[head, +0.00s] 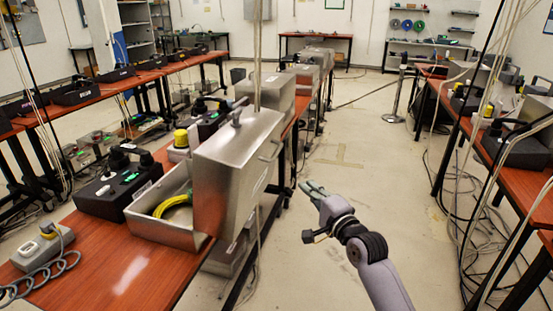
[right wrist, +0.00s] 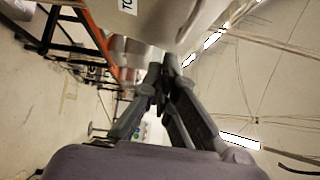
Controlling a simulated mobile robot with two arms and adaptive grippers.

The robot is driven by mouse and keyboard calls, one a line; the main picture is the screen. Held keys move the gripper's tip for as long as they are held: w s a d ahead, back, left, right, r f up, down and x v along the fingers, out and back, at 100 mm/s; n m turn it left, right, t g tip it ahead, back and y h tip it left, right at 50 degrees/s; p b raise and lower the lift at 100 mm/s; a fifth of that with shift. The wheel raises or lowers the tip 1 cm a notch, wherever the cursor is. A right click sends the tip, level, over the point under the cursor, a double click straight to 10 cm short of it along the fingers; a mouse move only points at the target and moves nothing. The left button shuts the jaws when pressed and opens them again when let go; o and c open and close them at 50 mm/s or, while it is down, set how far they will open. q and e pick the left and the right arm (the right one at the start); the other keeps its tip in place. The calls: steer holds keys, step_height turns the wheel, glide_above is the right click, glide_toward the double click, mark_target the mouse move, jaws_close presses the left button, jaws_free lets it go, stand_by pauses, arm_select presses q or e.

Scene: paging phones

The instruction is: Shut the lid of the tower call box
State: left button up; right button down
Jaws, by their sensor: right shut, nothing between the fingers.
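An open grey metal box (head: 158,235), the likely tower call box, stands on the near red-brown table, with a coiled yellow cable (head: 174,203) inside. Its large metal lid (head: 235,180) stands up on the box's right side, with small handles or latches on its outer face. My right gripper (head: 309,187) is to the right of the lid, apart from it, over the aisle floor. Its fingers are together and empty, also in the right wrist view (right wrist: 168,62), where a pale metal surface (right wrist: 165,18) shows above the tips. My left gripper is out of view.
A black device (head: 120,190) stands left of the box, and a grey handset (head: 42,250) with a coiled cord lies at the table's near left. Pale cables (head: 257,60) hang beside the lid. A right-hand table (head: 500,150) borders the aisle. The aisle floor (head: 350,150) is mostly clear.

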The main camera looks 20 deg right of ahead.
step_height(320, 180, up, 5)
steer(key=y, duration=0.1)
steer(key=t+p, duration=0.1)
glide_toward(268, 139)
steer(key=w+d, duration=0.3)
steer(key=a, duration=0.1)
steer(key=w+a+p, duration=0.1)
steer(key=a, duration=0.1)
steer(key=shift+w+r+m, duration=0.25)
steer(key=shift+m, duration=0.15)
steer(key=shift+w+a, duration=0.2)
steer(key=shift+a, duration=0.15)
steer(key=shift+r+p, duration=0.1)
steer(key=shift+p, duration=0.2)
